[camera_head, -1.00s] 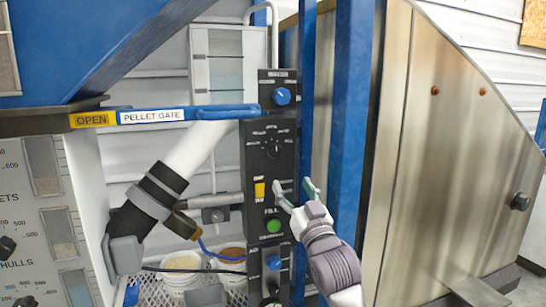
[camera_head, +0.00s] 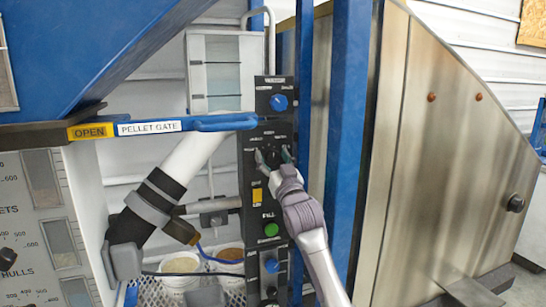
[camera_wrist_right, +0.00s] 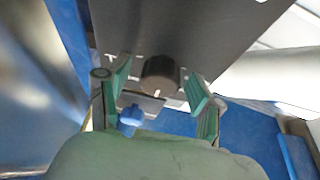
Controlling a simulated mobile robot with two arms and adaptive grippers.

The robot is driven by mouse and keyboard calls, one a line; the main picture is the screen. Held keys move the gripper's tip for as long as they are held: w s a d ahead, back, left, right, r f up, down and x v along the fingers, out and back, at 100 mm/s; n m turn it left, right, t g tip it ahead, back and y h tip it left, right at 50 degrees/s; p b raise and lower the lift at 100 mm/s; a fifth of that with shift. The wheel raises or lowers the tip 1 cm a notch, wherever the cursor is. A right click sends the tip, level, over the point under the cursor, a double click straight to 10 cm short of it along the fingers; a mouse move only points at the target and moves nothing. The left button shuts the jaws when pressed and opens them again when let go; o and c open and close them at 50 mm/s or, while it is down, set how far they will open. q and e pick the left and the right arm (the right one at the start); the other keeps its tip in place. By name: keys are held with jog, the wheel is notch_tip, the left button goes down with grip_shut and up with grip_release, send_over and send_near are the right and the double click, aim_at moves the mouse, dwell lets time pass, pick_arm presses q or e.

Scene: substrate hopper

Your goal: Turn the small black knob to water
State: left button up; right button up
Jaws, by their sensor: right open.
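The small black knob (camera_head: 272,147) sits on the upper half of the black control panel, below the blue knob. Its labels are too small to read and partly hidden by my gripper. My right gripper (camera_head: 273,160) is open, with its fingers on either side of the knob. In the right wrist view the dark round knob (camera_wrist_right: 160,74) stands between the green-padded fingertips of my gripper (camera_wrist_right: 158,86), with gaps showing at its sides. My left gripper is not in view.
Above is a blue knob (camera_head: 278,102); below are a yellow switch (camera_head: 257,196) and a green button (camera_head: 270,229). The blue pellet gate handle (camera_head: 225,123) reaches the panel's left side. A blue post (camera_head: 350,130) stands just right of my arm.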

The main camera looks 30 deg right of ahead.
jog(key=c, duration=1.2)
jog(key=shift+o, duration=0.2)
jog(key=shift+m+h, duration=0.4)
jog(key=shift+m, duration=0.2)
jog(key=m+g+h+p, duration=0.1)
jog(key=m, duration=0.3)
jog(key=shift+r+h, duration=0.1)
jog(key=shift+h, duration=0.3)
jog(key=shift+m+g+h+p, duration=0.5)
jog(key=shift+m+p, duration=0.35)
jog(key=shift+m, duration=0.65)
jog(key=shift+m+g+h+p, duration=0.5)
jog(key=shift+m+p, duration=0.3)
jog(key=shift+m, duration=0.7)
jog(key=o, duration=1.2)
jog(key=shift+c, duration=0.2)
